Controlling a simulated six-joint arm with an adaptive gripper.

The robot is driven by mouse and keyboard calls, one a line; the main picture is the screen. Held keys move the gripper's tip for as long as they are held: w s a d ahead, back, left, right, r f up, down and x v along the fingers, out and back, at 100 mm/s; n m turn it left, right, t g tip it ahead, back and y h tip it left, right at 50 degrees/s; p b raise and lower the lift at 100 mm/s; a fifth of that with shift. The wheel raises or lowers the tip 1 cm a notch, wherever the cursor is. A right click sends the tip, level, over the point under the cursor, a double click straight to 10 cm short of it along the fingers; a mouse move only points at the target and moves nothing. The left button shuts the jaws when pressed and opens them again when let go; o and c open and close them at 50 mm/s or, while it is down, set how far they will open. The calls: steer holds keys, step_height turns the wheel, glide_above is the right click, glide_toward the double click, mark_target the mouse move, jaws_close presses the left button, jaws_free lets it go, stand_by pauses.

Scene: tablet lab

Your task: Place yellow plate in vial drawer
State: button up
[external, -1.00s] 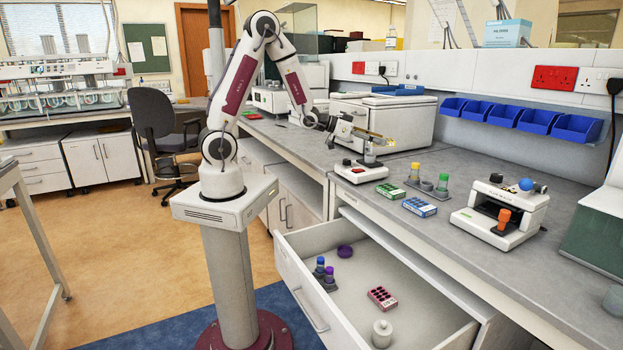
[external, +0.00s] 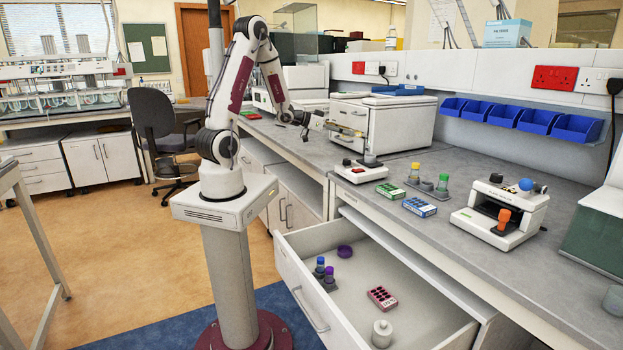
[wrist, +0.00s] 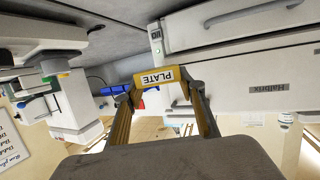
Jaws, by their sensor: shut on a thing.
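The yellow plate (wrist: 154,76), with a white label reading PLATE, is gripped between the fingertips of my gripper (wrist: 167,92) in the wrist view. The vial drawer (external: 350,285) is pulled open below the bench front, lower in the picture than the gripper. It holds capped vials (external: 324,270), a pink rack (external: 382,297), a purple round item (external: 344,251) and a white jar (external: 381,333).
A small white device (external: 361,172) stands just below the plate in the picture. Green (external: 390,190) and blue (external: 419,206) racks, bottles (external: 427,183) and a larger device (external: 500,216) stand along the bench. The drawer floor has bare areas between its contents.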

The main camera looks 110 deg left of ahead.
steer(key=n+g+y, duration=0.1)
steer(key=n+y, duration=0.1)
glide_above(317, 154)
steer(key=shift+w+f, duration=0.15)
steer(key=shift+f, duration=0.25)
steer(key=shift+f, duration=0.1)
steer(key=shift+f, duration=2.85)
steer(key=shift+f, duration=0.1)
steer(key=shift+f, duration=1.75)
steer(key=shift+f, duration=0.2)
steer(key=o, duration=1)
